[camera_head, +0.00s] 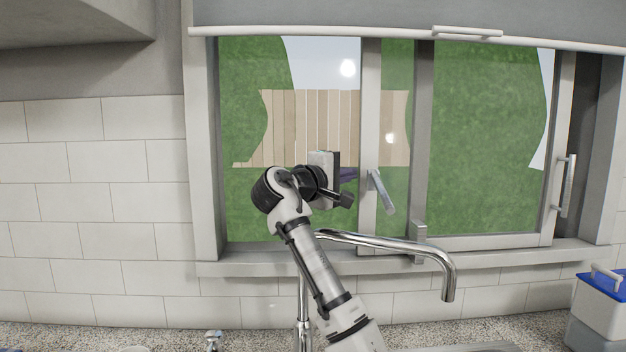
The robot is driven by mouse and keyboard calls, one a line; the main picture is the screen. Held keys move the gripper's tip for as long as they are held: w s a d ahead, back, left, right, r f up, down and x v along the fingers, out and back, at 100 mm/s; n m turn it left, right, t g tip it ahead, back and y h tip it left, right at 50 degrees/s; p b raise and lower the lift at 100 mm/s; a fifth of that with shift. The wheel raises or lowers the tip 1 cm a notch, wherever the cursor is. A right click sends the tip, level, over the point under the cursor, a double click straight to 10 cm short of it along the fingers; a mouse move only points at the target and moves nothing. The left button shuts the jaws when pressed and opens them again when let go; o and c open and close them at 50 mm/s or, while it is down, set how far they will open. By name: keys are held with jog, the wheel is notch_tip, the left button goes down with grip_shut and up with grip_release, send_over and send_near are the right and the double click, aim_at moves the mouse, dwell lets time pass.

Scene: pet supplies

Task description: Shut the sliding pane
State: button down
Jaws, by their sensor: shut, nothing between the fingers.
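The window holds two framed panes. The left pane (371,110) has a light upright rail with a tilted metal handle (381,192) on it. The right pane (549,238) has a darker left rail and a light right rail with an upright bar handle (567,186). A strip of glass shows between the left pane's rail and the right pane's left rail. A strip also shows between the right pane and the right jamb. My gripper (347,174) is in front of the left pane, just left of the tilted handle. Its fingers are small and partly hidden; contact with the handle cannot be told.
A chrome faucet (400,243) arches in front of the sill (500,257), close to my arm. A white box with a blue lid (600,290) stands on the counter at right. Tiled wall lies left.

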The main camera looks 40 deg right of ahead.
aim_at(411, 173)
jog(key=s+d, duration=0.3)
jog(key=s+d+p, duration=0.1)
jog(key=s+d, duration=0.2)
jog(key=d, duration=0.1)
jog(key=s+d, duration=0.2)
jog(key=d, duration=0.1)
jog(key=shift+s+d, duration=0.2)
jog(key=shift+s, duration=0.2)
jog(key=shift+s, duration=0.1)
